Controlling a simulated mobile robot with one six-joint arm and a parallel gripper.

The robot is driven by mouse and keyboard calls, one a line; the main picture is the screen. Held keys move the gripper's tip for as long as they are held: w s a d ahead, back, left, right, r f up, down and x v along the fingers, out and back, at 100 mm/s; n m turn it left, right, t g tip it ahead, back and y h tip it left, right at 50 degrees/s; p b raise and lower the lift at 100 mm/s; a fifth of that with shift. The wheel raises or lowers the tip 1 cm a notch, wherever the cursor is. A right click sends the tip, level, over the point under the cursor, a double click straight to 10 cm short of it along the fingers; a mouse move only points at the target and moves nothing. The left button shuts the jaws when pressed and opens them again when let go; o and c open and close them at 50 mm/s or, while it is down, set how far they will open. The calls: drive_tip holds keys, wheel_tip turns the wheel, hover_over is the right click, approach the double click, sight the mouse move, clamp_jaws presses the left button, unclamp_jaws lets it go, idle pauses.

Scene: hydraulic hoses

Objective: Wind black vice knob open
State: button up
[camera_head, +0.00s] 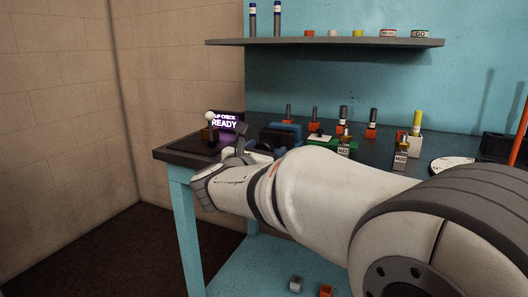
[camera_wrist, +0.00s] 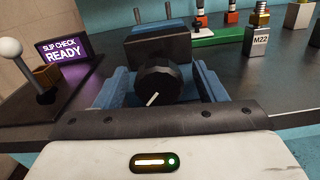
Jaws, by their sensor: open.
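The black vice knob (camera_wrist: 158,88) is in the middle of the wrist view, round and ribbed, with a white pointer line slanting to its lower left. Behind it stands the vice's dark block (camera_wrist: 157,45) with blue parts; the blue and dark vice also shows in the head view (camera_head: 281,134). My gripper (camera_wrist: 160,76) is open, with a blue finger on each side of the knob. I cannot tell whether either finger touches it. In the head view, my arm hides most of the gripper and the knob.
A purple "SLIP CHECK READY" sign (camera_wrist: 68,50) and a white-ball lever (camera_wrist: 12,52) stand at left. An M22 block (camera_wrist: 257,40) and a green-and-white holder (camera_wrist: 215,38) are at right. A shelf (camera_head: 325,42) runs above the dark bench (camera_head: 180,150).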

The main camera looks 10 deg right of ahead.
drive_tip(key=shift+c, duration=0.5)
drive_tip(key=c, duration=0.9)
drive_tip(key=shift+o, duration=0.2)
drive_tip(key=shift+n, duration=2.5)
drive_tip(key=shift+f, duration=0.1)
drive_tip(key=o, duration=1)
drive_tip(key=shift+c, duration=0.2)
drive_tip(key=shift+a, duration=0.1)
